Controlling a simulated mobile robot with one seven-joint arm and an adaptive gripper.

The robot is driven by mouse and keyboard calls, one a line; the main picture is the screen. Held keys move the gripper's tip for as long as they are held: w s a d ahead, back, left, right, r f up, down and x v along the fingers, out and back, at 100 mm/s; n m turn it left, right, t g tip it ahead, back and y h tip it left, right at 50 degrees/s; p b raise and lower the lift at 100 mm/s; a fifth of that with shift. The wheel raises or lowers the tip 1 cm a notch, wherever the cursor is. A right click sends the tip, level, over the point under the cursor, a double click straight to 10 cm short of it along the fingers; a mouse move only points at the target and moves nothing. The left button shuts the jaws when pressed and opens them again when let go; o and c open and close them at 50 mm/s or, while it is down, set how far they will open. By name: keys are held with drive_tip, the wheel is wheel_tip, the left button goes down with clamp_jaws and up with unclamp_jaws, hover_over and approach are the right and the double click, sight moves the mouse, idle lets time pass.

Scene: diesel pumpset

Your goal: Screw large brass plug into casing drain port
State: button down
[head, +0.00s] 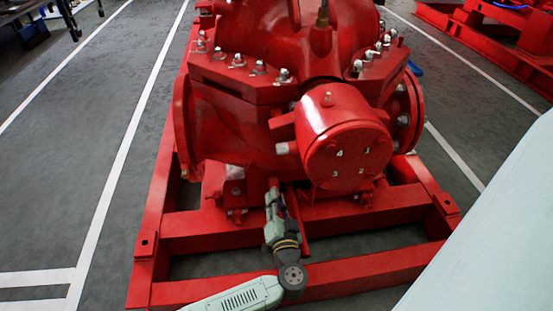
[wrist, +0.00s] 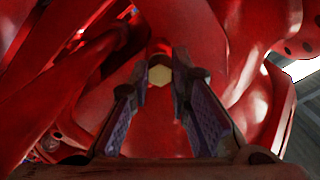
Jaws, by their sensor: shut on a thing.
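The large brass plug (wrist: 160,74) shows in the wrist view as a pale yellow six-sided face between my fingertips. My gripper (wrist: 160,86) is shut on it, with one finger on each side. A red rounded casing surface lies right around and behind the plug. The threads and the drain port are hidden, so I cannot tell how deep the plug sits. In the head view my gripper (head: 273,190) reaches up under the red pump casing (head: 225,120), left of the round end cover. The plug cannot be made out there.
The round red end cover (head: 345,140) overhangs just right of my gripper. Red base frame beams (head: 205,232) cross below and beside my arm. A flange (head: 184,125) stands at the left. Open grey floor (head: 75,150) lies left of the frame.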

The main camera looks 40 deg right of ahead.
drive_tip(key=shift+w+r+m+p, duration=0.15)
drive_tip(key=shift+m+p, duration=0.25)
drive_tip(key=shift+m, duration=0.7)
drive_tip(key=shift+w+f+m+p, duration=0.1)
drive_tip(key=shift+m+p, duration=0.3)
drive_tip(key=shift+m, duration=0.7)
drive_tip(key=c, duration=1.4)
unclamp_jaws()
drive_tip(key=shift+s, duration=0.1)
drive_tip(key=shift+s, duration=0.1)
drive_tip(key=v, duration=0.7)
drive_tip(key=shift+s+a, duration=0.2)
